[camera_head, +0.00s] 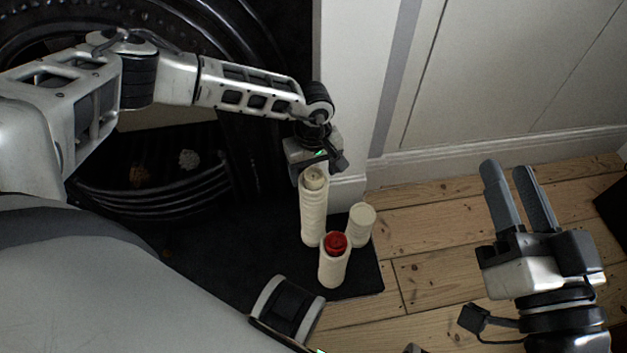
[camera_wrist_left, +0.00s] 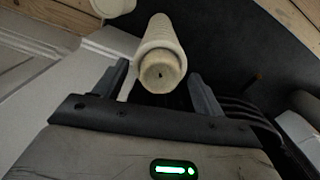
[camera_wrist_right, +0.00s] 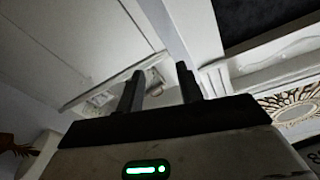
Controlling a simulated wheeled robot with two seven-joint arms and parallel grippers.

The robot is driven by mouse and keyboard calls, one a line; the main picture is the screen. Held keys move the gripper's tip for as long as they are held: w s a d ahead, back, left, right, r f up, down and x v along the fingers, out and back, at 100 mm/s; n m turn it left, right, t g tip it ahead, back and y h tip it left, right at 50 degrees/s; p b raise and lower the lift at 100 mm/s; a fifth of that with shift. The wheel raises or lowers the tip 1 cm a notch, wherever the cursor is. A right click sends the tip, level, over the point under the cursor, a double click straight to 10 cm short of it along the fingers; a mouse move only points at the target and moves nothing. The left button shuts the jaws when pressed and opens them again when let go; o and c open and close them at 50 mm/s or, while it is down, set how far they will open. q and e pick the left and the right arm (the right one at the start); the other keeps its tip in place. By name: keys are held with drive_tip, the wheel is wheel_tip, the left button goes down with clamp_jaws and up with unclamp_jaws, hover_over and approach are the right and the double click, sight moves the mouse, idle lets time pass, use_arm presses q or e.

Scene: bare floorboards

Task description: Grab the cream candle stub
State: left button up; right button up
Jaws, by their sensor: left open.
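The cream candle stub (camera_head: 315,178) sits at the top of the tallest cream ribbed pillar (camera_head: 314,217). In the left wrist view the cream stub (camera_wrist_left: 161,73) shows end-on with a dark wick. My left gripper (camera_head: 321,169) is open just above and around the stub's top. Its fingers stand on either side in the left wrist view, with gaps visible; I see no grip. My right gripper (camera_head: 506,170) is open and empty, far to the right over the floorboards.
A shorter cream pillar with a red stub (camera_head: 335,243) on top stands close in front. Another short cream pillar (camera_head: 361,226) stands to the right. All are on a dark slab (camera_head: 367,278). The dark fireplace is behind left, a white wall (camera_head: 490,75) behind. Floorboards are open to the right.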

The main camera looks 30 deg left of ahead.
use_arm(q)
drive_tip(key=c, duration=1.1)
drive_tip(key=shift+r, duration=0.1)
